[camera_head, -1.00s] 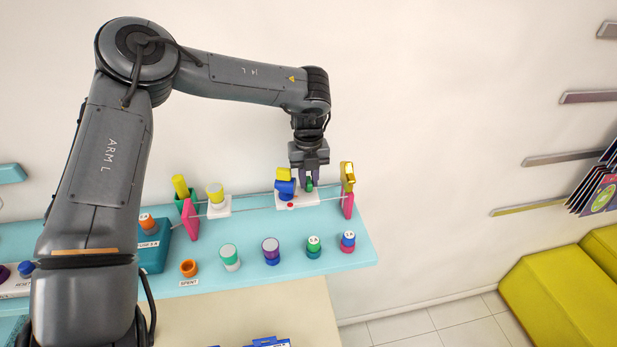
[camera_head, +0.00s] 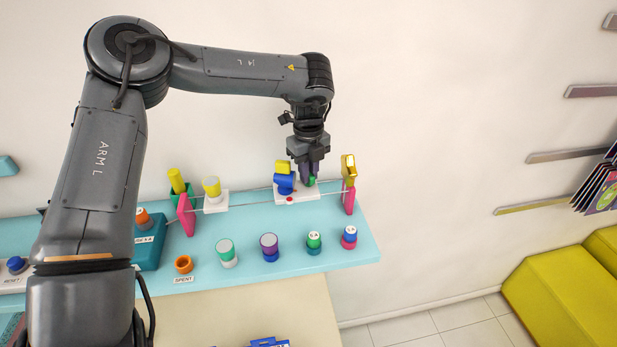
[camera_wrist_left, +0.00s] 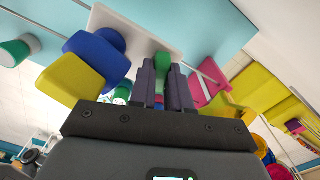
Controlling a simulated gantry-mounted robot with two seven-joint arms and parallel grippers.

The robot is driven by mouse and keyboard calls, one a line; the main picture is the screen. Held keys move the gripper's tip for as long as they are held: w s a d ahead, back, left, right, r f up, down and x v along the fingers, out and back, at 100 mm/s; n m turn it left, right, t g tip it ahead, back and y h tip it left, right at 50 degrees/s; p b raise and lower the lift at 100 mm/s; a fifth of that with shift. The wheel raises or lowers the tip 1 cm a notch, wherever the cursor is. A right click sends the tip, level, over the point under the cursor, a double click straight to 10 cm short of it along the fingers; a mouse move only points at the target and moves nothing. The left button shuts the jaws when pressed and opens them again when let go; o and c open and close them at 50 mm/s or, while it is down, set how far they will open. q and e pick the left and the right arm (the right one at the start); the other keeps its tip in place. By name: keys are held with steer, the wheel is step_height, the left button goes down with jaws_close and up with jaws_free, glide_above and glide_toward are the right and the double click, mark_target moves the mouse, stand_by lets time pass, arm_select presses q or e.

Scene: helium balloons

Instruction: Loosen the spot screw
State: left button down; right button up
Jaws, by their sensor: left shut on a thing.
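A blue and yellow lamp-like unit (camera_head: 284,182) sits on a white plate (camera_head: 309,194) on the rail, with a small green knob (camera_head: 312,181) at its right side. I take this knob to be the spot screw. My left gripper (camera_head: 308,178) reaches down on it from above, and its dark fingers are shut on it. In the left wrist view the green knob (camera_wrist_left: 162,62) shows between the two fingertips, with the blue block (camera_wrist_left: 95,58) just left of them. The fingers partly hide the knob. My right gripper is not in view.
The rail runs between pink end brackets (camera_head: 186,215), (camera_head: 348,201) on the turquoise shelf (camera_head: 345,262). A gold piece (camera_head: 348,170) stands at the right end. Several two-coloured cylinders (camera_head: 268,246) stand along the shelf's front. An orange ring (camera_head: 183,264) sits near the "SPENT" label.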

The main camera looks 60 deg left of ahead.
arm_select(q)
steer(key=n+b, duration=0.3)
steer(key=n, duration=0.3)
steer(key=shift+f+b, duration=0.15)
steer(key=shift+b, duration=0.25)
steer(key=n+b, duration=0.2)
steer(key=n, duration=0.2)
steer(key=shift+n+b, duration=0.4)
steer(key=shift+n, duration=0.8)
steer(key=shift+r, duration=0.2)
steer(key=c, duration=1.4)
jaws_free()
steer(key=shift+o, duration=0.2)
